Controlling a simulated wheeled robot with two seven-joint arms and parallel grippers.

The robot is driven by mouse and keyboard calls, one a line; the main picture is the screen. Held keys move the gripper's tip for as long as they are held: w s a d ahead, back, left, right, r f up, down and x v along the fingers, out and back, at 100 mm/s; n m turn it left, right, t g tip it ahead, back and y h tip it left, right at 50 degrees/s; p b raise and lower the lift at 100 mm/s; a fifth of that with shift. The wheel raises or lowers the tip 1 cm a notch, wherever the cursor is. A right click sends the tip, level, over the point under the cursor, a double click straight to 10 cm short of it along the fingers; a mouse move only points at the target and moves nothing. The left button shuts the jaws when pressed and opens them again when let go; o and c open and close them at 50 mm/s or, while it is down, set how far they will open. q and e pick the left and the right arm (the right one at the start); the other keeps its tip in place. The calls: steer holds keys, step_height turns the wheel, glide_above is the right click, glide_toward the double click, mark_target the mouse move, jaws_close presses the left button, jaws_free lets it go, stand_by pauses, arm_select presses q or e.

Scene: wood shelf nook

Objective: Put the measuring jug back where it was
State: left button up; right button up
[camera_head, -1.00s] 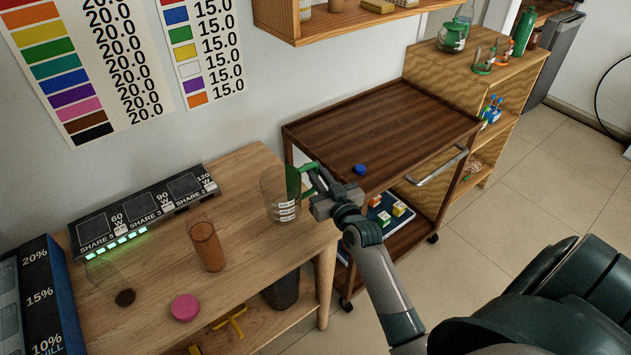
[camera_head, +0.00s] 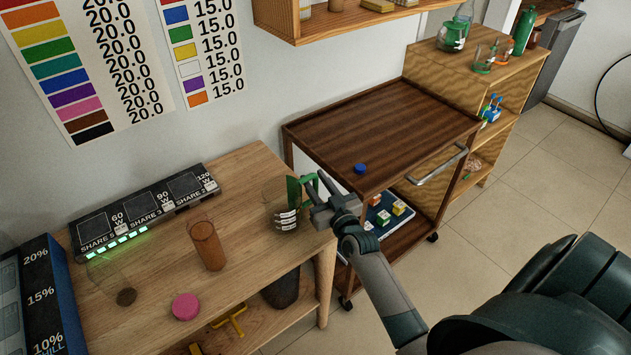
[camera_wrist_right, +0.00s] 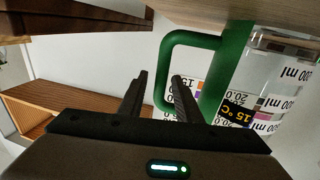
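The clear measuring jug (camera_head: 283,216) with white labels and a green handle (camera_head: 309,184) stands upright at the right end of the light wooden table (camera_head: 250,255). Its clear body (camera_wrist_right: 270,85) and green handle (camera_wrist_right: 205,85) show upside down in the right wrist view, with its base against the tabletop. My right gripper (camera_head: 318,190) is at the handle, on the jug's right. In the wrist view its two fingers (camera_wrist_right: 160,88) are apart, one on each side of the handle's outer bar, with gaps visible. My left gripper is not in view.
A dark wooden cart (camera_head: 395,125) with a blue cap (camera_head: 360,169) stands to the right.

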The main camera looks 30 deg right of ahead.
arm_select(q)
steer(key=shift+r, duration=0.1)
arm_select(e)
steer(key=shift+r, duration=0.2)
